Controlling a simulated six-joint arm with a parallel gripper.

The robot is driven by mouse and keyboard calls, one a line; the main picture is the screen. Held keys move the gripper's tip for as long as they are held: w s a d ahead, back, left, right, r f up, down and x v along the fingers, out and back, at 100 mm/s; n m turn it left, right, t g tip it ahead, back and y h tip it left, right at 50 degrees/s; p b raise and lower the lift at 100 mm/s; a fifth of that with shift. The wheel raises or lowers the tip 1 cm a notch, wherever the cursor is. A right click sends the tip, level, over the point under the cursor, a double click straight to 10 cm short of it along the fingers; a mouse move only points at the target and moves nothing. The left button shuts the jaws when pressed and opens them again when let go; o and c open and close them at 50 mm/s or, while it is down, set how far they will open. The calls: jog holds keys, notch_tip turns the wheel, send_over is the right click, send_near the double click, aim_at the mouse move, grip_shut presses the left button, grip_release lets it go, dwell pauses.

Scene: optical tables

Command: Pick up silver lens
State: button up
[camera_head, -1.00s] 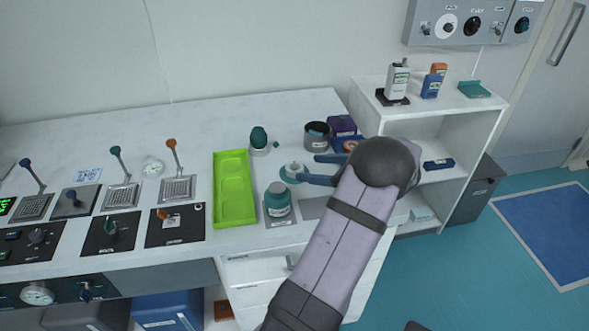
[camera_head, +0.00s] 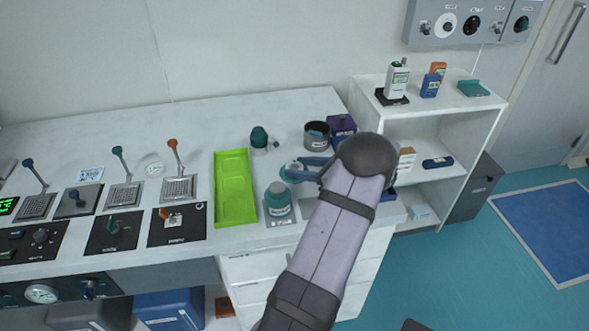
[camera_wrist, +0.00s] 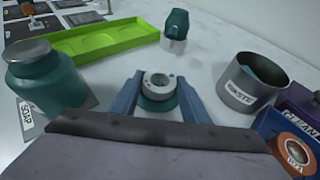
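The silver lens (camera_wrist: 158,84), a small ring-shaped silver piece on a round teal base, stands on the white bench. In the head view, the lens (camera_head: 293,168) is partly covered by my gripper (camera_head: 292,170). In the wrist view, the blue fingers of my gripper (camera_wrist: 160,80) reach down on either side of the lens, one left and one right. The fingers are apart, and I see no clear grip on it. Exact contact with the lens's sides cannot be told.
A teal jar (camera_wrist: 45,80) stands close on the left. A grey waste cup (camera_wrist: 250,82) and purple box (camera_wrist: 300,103) are on the right. A green tray (camera_wrist: 110,40) and teal bulb bottle (camera_wrist: 175,30) lie behind. A white shelf (camera_head: 430,125) is at the right.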

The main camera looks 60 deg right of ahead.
jog(key=c, duration=0.3)
